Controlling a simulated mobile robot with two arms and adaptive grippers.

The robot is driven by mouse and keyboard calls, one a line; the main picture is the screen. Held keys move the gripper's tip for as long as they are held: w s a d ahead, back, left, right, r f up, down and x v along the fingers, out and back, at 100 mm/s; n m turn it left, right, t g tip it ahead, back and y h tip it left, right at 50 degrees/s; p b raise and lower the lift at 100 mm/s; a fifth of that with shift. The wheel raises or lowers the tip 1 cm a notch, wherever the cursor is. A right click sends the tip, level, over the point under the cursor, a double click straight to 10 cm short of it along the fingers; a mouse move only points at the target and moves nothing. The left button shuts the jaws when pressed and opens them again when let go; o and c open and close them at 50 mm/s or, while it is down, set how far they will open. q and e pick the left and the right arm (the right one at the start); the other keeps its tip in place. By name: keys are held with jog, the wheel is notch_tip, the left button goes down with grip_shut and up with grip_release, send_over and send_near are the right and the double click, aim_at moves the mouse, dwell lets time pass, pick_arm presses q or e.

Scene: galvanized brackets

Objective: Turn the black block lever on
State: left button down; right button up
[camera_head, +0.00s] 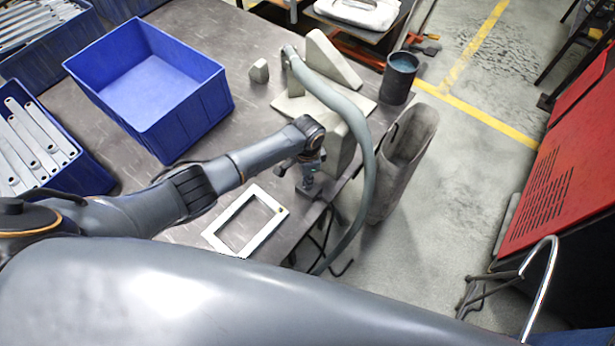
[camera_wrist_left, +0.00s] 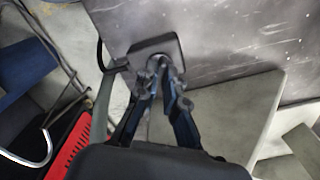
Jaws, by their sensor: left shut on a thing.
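The block with the lever (camera_wrist_left: 143,50) is a dark grey, squarish plate with rounded corners at the table edge in the left wrist view. A small upright lever stub (camera_wrist_left: 160,62) stands on it. My left gripper (camera_wrist_left: 167,72) has both fingertips closed around the stub. In the head view the left gripper (camera_head: 308,180) reaches down at the table's right edge, and the block is mostly hidden beneath it. Which way the lever is turned cannot be told. My right gripper is not in view.
A white rectangular frame (camera_head: 223,239) lies near the table's front edge. A blue crate (camera_head: 190,115) and a bin of metal brackets (camera_head: 80,178) stand to the left.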

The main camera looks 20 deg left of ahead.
pick_arm(q)
jog(key=m, duration=0.5)
jog(key=shift+m+b, duration=0.3)
jog(key=m, duration=0.3)
jog(key=shift+b, duration=0.3)
jog(key=shift+m, duration=1.2)
jog(key=c, duration=1.4)
grip_release()
jog(key=shift+c, duration=0.2)
